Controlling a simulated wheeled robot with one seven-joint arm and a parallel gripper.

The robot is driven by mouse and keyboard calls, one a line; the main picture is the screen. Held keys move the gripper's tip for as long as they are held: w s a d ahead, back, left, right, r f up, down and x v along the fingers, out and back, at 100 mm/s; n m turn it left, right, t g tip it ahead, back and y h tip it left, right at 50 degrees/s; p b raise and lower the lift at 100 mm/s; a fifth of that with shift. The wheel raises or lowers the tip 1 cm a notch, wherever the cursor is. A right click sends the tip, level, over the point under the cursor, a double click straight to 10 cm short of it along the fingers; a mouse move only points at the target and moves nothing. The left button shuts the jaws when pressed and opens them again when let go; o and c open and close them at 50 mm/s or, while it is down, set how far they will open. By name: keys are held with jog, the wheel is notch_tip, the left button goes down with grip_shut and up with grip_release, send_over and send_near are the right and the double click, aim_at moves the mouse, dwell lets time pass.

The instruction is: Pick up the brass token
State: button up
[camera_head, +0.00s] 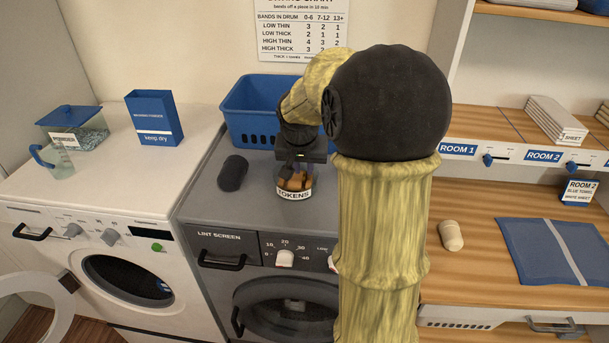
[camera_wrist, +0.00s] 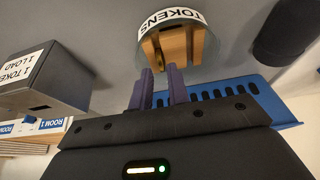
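A clear jar labelled TOKENS (camera_head: 293,194) stands on the grey machine, and it also shows in the wrist view (camera_wrist: 168,20). Tan-brown shapes show inside the jar. I cannot single out the brass token among them. My gripper (camera_wrist: 162,72) points down at the mouth of the jar, and in the head view it is right above the jar (camera_head: 298,162). Its two purple fingers are apart, with a visible gap between them. The finger ends meet the jar's outline, and how deep they reach inside is unclear. I see nothing held.
A grey box marked 1 TOKEN 1 LOAD (camera_wrist: 40,82) shows in the wrist view. A white washer (camera_head: 120,185) is at left, a wooden counter (camera_head: 465,285) at right.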

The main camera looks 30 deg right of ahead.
aim_at(304, 173)
jog(key=x, duration=0.3)
jog(key=shift+w, duration=0.2)
grip_shut()
